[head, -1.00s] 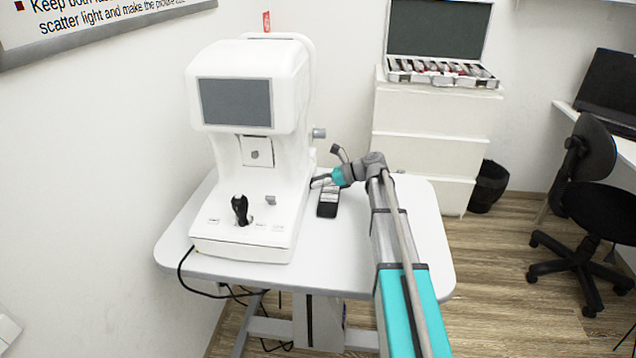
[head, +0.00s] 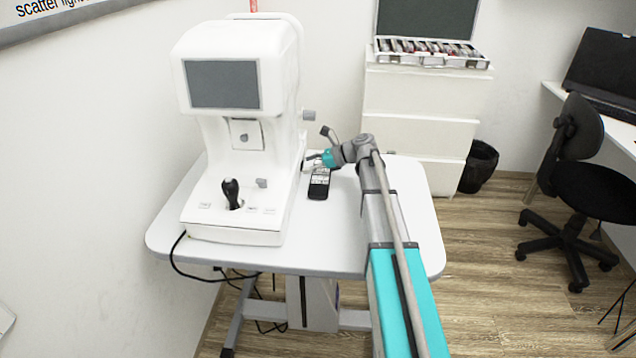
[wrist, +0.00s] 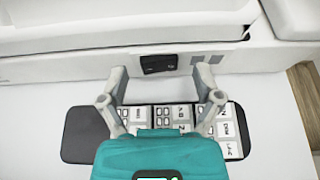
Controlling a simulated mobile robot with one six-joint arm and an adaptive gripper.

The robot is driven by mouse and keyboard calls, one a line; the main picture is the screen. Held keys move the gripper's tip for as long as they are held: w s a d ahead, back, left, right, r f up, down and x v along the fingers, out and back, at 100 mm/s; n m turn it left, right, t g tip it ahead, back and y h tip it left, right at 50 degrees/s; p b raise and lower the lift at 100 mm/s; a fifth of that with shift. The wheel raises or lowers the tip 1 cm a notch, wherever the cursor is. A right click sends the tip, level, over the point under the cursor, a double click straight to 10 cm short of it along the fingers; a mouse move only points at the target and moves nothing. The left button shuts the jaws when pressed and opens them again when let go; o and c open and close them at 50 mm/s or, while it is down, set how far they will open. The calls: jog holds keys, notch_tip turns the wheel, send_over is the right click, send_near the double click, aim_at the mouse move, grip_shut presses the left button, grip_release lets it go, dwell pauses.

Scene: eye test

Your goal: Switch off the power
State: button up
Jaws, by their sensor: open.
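A white eye-test machine (head: 236,150) with a grey screen stands on a white table. In the wrist view, the low side wall of its base (wrist: 80,66) carries a small black switch (wrist: 158,63); I cannot read its position. My gripper (wrist: 160,76) is open and empty, its two fingers on either side of the switch in the picture. I cannot tell whether they touch the wall. In the head view my gripper (head: 312,160) is at the machine's right side, where the switch is hidden.
A black remote (head: 319,184) lies on the table (head: 400,220) beside the machine; it also shows under my gripper in the wrist view (wrist: 82,135). A black joystick (head: 231,192) stands on the machine's base. White drawers (head: 415,140) and a chair (head: 590,190) are beyond.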

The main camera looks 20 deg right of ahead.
jog(key=shift+s+a+m+t, duration=0.1)
jog(key=shift+s+m+t, duration=0.05)
jog(key=shift+m+t, duration=0.15)
jog(key=shift+s+m+t+h, duration=0.1)
jog(key=shift+m+t+h, duration=0.2)
jog(key=p+v, duration=0.5)
jog(key=v, duration=0.9)
jog(key=s+a+n+g+h+p, duration=0.45)
jog(key=s+a+n+p, duration=0.35)
jog(key=s+a+n, duration=0.25)
jog(key=s+a+r+n+h+p, duration=0.1)
jog(key=s+r+n+h+p, duration=0.1)
jog(key=s+n, duration=0.4)
jog(key=s+a+r+n+g+h+p, duration=0.1)
jog(key=s+a+r+n+h+p, duration=0.1)
jog(key=s+n+h+p, duration=0.3)
jog(key=shift+s+a+r+n+p, duration=0.25)
jog(key=shift+s+r+n+p, duration=0.3)
jog(key=shift+p, duration=0.4)
jog(key=shift+g, duration=0.25)
jog(key=shift+s+r+n+h, duration=0.1)
jog(key=shift+s+n+h, duration=0.15)
jog(key=shift+n, duration=0.15)
